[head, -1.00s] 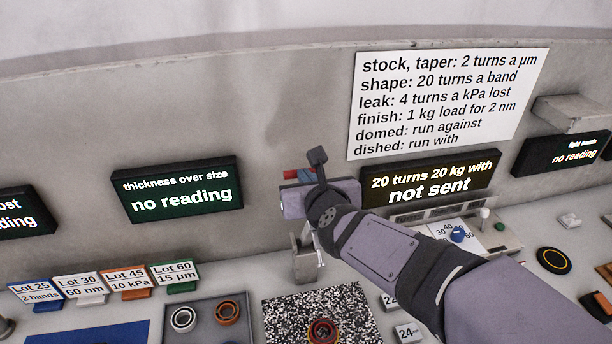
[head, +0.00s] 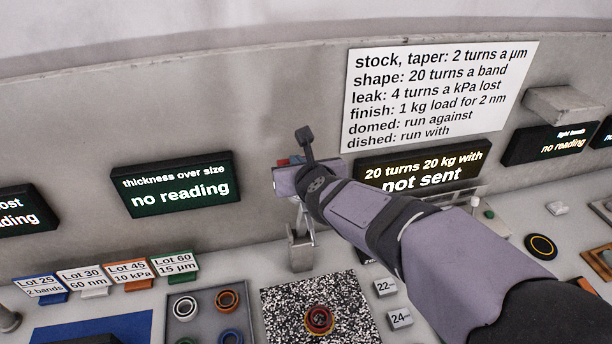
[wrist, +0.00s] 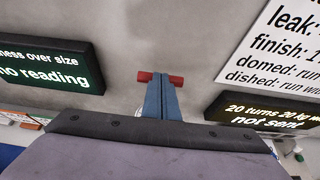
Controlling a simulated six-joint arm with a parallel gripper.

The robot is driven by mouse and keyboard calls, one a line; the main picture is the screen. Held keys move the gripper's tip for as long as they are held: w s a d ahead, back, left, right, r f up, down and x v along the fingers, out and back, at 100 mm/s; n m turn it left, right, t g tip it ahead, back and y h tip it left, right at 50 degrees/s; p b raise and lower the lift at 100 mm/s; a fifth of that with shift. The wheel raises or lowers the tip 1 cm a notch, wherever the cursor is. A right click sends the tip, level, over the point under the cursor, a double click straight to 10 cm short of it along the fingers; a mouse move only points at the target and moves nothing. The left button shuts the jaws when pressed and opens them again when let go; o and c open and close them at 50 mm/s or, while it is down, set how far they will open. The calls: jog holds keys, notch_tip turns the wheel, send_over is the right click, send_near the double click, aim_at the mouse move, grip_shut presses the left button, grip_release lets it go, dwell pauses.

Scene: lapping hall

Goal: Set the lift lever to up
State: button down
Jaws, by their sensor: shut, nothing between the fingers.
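A speckled plate (head: 275,305) with a red-yellow ring (head: 319,320) lies below the bracket. A grey tray (head: 205,310) of rings is to its left. Weights marked 22 (head: 384,288) and 24 (head: 399,318) are to its right. A "not sent" display (head: 425,170) is behind my arm.

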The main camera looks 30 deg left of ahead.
jog(key=p+v, duration=0.2)
jog(key=v, duration=1.1)
jog(key=shift+s+d, duration=0.3)
jog(key=shift+f, duration=0.1)
